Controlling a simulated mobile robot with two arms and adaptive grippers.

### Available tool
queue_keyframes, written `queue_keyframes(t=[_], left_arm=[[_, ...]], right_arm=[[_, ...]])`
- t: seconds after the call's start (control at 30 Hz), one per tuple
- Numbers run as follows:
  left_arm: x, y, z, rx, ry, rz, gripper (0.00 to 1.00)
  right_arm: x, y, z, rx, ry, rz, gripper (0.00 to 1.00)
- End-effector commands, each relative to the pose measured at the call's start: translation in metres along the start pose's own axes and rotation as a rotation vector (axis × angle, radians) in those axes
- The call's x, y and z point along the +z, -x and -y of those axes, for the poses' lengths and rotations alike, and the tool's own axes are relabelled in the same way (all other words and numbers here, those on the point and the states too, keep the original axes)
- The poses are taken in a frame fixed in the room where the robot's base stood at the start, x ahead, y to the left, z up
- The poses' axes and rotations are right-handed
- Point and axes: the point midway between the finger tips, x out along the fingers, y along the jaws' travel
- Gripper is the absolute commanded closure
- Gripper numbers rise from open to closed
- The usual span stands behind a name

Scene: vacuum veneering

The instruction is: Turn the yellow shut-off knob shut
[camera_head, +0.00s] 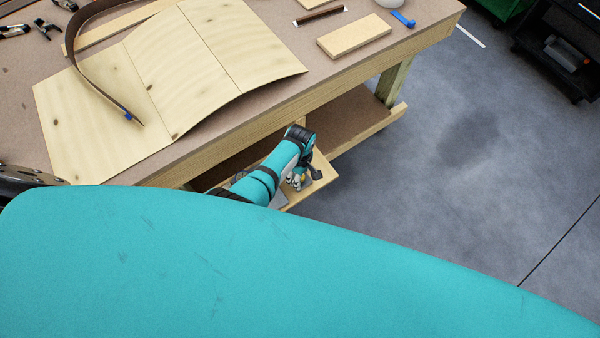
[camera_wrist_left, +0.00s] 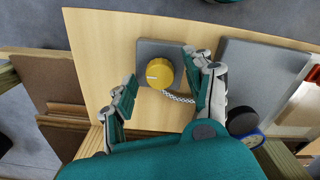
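The yellow knob (camera_wrist_left: 159,73) sits on a grey square plate (camera_wrist_left: 150,48) fixed to a pale wooden panel (camera_wrist_left: 98,40) in the left wrist view. A short white mark shows on the knob's left side. My left gripper (camera_wrist_left: 161,69) is open, with one finger on each side of the knob. A gap shows between the left finger and the knob, and a narrower one on the right. In the head view my left gripper (camera_head: 299,181) is small beside the bench, and the knob cannot be made out clearly. My right gripper is not in view.
A light braided line (camera_wrist_left: 179,97) runs from below the knob toward the right finger. A round gauge (camera_wrist_left: 252,138) and a grey box (camera_wrist_left: 260,75) stand to the right. The workbench (camera_head: 235,105) carries curved veneer (camera_head: 165,80) and a strap (camera_head: 88,70). Open floor (camera_head: 440,180) lies right.

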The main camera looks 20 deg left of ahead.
Motion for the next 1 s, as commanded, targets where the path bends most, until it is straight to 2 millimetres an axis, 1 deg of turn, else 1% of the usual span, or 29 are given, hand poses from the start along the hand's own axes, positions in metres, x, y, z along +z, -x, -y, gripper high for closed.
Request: queue_keyframes(t=[0.17, 0.27, 0.37, 0.6, 0.7, 0.8, 1.0], left_arm=[[0.001, 0.002, 0.000, 0.000, -0.001, 0.001, 0.47], [0.001, 0.008, 0.000, 0.001, -0.001, 0.002, 0.47], [0.001, 0.020, 0.000, 0.002, -0.001, 0.002, 0.47], [0.000, 0.055, 0.000, 0.002, 0.001, 0.001, 0.47], [0.000, 0.067, -0.001, 0.003, 0.000, 0.001, 0.47], [0.000, 0.073, 0.000, 0.001, 0.001, 0.001, 0.47], [0.000, 0.075, 0.001, -0.001, 0.000, 0.001, 0.47]], right_arm=[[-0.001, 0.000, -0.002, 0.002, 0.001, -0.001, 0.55], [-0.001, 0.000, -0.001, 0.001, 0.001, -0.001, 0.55], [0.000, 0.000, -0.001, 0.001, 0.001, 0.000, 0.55], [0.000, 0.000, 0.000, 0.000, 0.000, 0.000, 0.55], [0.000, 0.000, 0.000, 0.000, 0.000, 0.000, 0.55], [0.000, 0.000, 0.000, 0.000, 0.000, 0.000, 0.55], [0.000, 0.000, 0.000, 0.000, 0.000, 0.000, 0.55]])
